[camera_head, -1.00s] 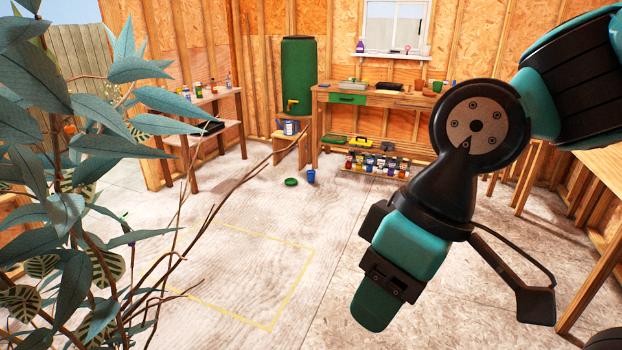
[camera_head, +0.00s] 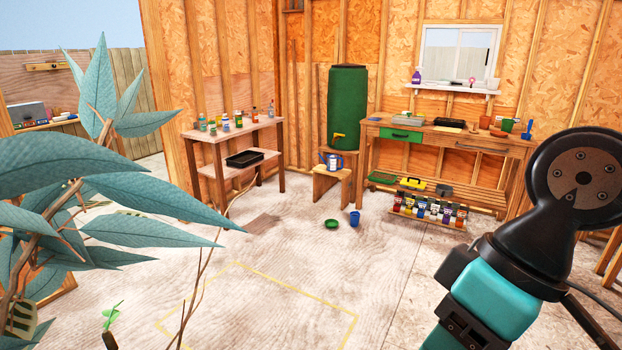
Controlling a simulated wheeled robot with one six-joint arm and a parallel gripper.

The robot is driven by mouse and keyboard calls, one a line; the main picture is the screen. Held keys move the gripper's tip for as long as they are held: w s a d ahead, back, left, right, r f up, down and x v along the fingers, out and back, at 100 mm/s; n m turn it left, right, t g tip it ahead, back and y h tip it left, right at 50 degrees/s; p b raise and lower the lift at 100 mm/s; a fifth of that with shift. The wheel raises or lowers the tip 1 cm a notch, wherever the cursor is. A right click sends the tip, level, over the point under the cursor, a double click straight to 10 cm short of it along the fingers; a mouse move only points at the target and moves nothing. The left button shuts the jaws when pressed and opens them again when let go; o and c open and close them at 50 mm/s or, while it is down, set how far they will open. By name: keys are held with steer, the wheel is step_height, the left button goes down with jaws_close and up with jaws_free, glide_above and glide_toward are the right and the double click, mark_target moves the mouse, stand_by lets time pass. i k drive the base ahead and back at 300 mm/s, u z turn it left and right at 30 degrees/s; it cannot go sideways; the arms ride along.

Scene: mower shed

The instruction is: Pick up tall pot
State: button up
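I cannot tell for certain which thing is the tall pot. Small pot-like containers stand at the right end of the workbench: a terracotta one (camera_head: 484,122) and a green one (camera_head: 507,125). A small blue bucket-like container (camera_head: 354,219) stands on the floor beside a green dish (camera_head: 332,224). My arm crosses the lower right of the view and runs out of the bottom edge. My gripper's fingertips are outside the picture, and no held object shows.
A leafy plant (camera_head: 85,215) fills the left foreground and hides floor behind it. A wooden workbench (camera_head: 455,137), a green barrel (camera_head: 346,108), a stool (camera_head: 332,180) with a watering can, and a side table (camera_head: 230,135) with jars line the walls.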

mark_target(355, 219)
steer(key=z, duration=0.2)
steer(key=i, duration=5.9)
steer(key=u, duration=0.2)
